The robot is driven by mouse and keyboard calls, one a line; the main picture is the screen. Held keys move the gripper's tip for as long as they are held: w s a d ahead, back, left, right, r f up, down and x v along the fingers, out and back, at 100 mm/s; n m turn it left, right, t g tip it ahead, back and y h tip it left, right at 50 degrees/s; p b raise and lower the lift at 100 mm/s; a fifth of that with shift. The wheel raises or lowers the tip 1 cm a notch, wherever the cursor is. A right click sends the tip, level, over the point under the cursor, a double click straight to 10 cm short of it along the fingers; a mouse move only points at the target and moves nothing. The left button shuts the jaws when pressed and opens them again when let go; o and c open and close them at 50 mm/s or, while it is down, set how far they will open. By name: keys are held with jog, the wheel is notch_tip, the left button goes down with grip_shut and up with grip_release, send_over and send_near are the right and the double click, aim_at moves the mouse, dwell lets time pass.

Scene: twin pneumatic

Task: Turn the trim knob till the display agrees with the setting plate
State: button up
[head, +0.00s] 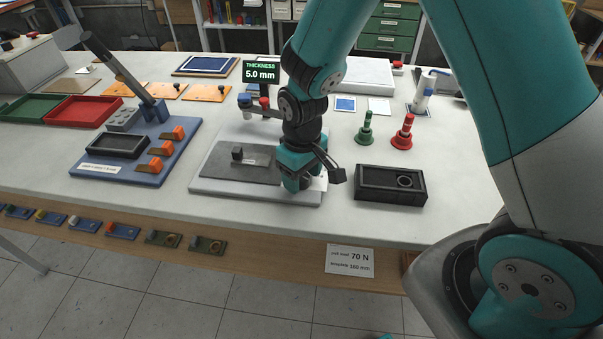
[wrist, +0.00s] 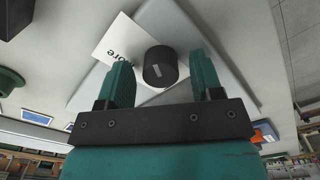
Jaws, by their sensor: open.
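The trim knob (wrist: 160,66) is a dark round knob with a pale mark on top, seen in the wrist view. My gripper (wrist: 159,58) is open, with one teal finger on each side of it and a visible gap to each. In the head view my gripper (head: 302,182) points down over the right end of a grey fixture base and hides the knob. The display (head: 261,72) reads "THICKNESS 5.0 mm" in green. A white card (wrist: 122,42) beside the knob is partly cut off, reading "ore". I cannot identify the setting plate with certainty.
A white label (head: 349,261) on the table's front reads 70 N and 160 mm. A black tray (head: 391,195) and red (head: 403,134) and green (head: 365,128) handled pieces stand right of my gripper. A blue board (head: 137,170) with orange blocks lies left.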

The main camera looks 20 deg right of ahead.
notch_tip(320, 180, up, 18)
jog(key=b, duration=0.1)
jog(key=shift+f, duration=0.25)
dwell(0.5)
jog(key=s+a+r+n+y, duration=0.1)
jog(key=s+a+y, duration=0.1)
jog(key=s, duration=0.7)
jog(key=s+a+r+n+y, duration=0.1)
jog(key=s+a+r+y, duration=0.1)
jog(key=s, duration=0.7)
jog(key=shift+s+a+r, duration=0.25)
jog(key=shift+s+a, duration=0.15)
